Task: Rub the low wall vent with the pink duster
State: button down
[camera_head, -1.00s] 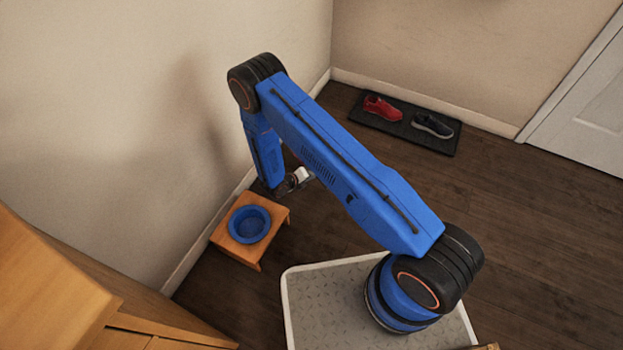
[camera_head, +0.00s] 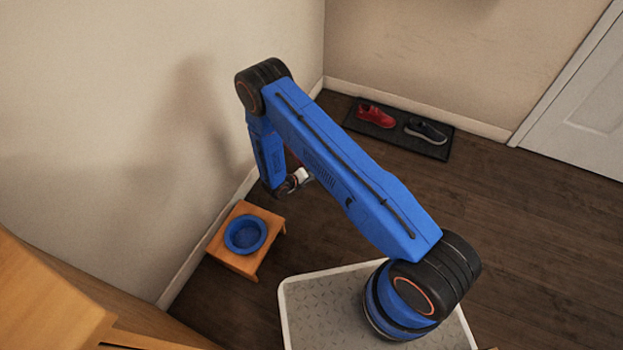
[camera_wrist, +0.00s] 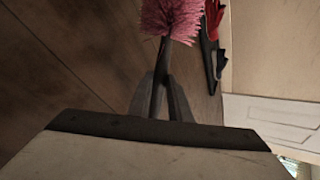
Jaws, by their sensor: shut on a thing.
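The pink duster (camera_wrist: 172,17) shows at the top of the wrist view, a fluffy head on a dark handle. My gripper (camera_wrist: 160,85) is shut on its dark handle, and the head points away from the wrist. In the head view my forearm hides the duster and most of the gripper; only a small white and dark part of my wrist shows above the floor, near the left wall. I do not make out the low wall vent in either view.
A small wooden stand (camera_head: 233,259) with a blue bowl (camera_head: 246,235) is by the left wall, close to my wrist. A dark mat (camera_head: 362,126) holds a red shoe (camera_head: 376,115) and a dark shoe (camera_head: 427,131) by the back wall. A white door (camera_head: 590,105) is at right. The floor between is clear.

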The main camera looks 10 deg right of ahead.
jog(key=shift+w+d, duration=0.9)
jog(key=shift+w, duration=0.35)
jog(key=shift+w+d, duration=0.9)
jog(key=shift+w, duration=0.3)
jog(key=shift+s, duration=0.1)
jog(key=shift+s+a, duration=1.65)
jog(key=shift+s, duration=0.55)
jog(key=shift+s+a, duration=1.7)
jog(key=shift+s, duration=0.55)
jog(key=shift+s+a, duration=1.65)
jog(key=shift+s, duration=0.55)
jog(key=shift+s+d, duration=0.9)
jog(key=shift+d, duration=0.35)
jog(key=shift+s+d, duration=0.9)
jog(key=shift+d, duration=0.3)
jog(key=shift+d, duration=0.15)
jog(key=shift+s+d, duration=0.85)
jog(key=shift+d, duration=0.25)
